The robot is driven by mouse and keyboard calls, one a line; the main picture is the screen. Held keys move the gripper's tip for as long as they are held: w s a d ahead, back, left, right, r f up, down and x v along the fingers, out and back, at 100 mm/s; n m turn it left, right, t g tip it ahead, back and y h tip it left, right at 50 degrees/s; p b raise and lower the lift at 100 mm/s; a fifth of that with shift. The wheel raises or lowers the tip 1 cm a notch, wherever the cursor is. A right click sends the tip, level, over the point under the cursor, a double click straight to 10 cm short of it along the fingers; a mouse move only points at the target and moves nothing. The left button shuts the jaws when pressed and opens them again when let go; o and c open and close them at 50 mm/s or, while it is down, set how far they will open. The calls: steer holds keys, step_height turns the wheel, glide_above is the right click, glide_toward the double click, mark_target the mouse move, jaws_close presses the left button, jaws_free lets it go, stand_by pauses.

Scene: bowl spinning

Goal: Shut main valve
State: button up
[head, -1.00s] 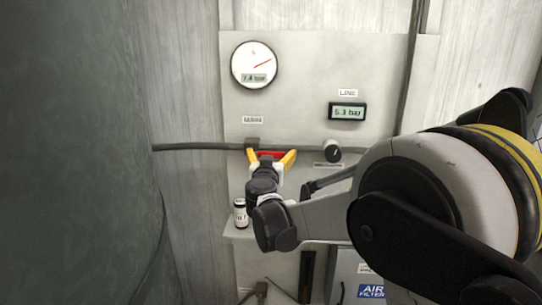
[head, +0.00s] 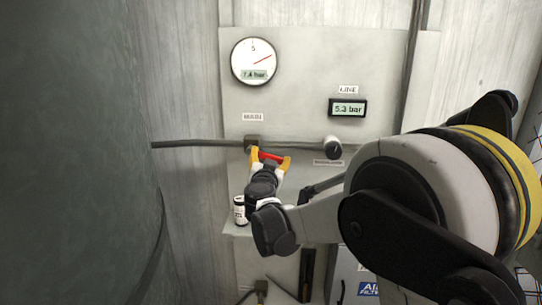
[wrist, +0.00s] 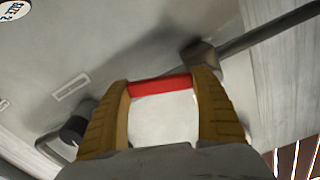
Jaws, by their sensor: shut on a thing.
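The main valve is a dark body (head: 253,142) on the pipe with a red handle (head: 270,156), below a small label on the wall panel. My gripper (head: 270,158) has its yellow fingers at the two ends of the red handle, shut on it. In the wrist view the red handle (wrist: 160,86) spans between the fingertips (wrist: 165,82), and the grey valve body (wrist: 202,62) sits just beyond the right finger. The handle slants down to the right in the head view.
A round gauge (head: 254,62) reads about 7.4 bar. The line display (head: 348,108) reads about 5.3 bar. A black knob (head: 333,147) is right of the valve. A small bottle (head: 240,210) stands on the ledge left of my wrist.

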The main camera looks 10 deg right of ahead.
steer(key=f+m, duration=0.2)
steer(key=m, duration=0.1)
steer(key=shift+a+b, duration=0.3)
steer(key=shift+a, duration=0.05)
steer(key=shift+w+a+f+m+b, duration=0.2)
steer(key=shift+a+f+m, duration=0.45)
steer(key=shift+m, duration=1.05)
steer(key=shift+w+a+f+m+b, duration=0.1)
steer(key=shift+w+a+f+m, duration=0.25)
steer(key=shift+a+m, duration=0.95)
steer(key=shift+w+a+f+m+b, duration=0.1)
steer(key=shift+w+a+f+m, duration=0.3)
steer(key=shift+m, duration=1.7)
steer(key=shift+s+f, duration=0.15)
steer(key=o, duration=1.4)
steer(key=shift+s, duration=0.1)
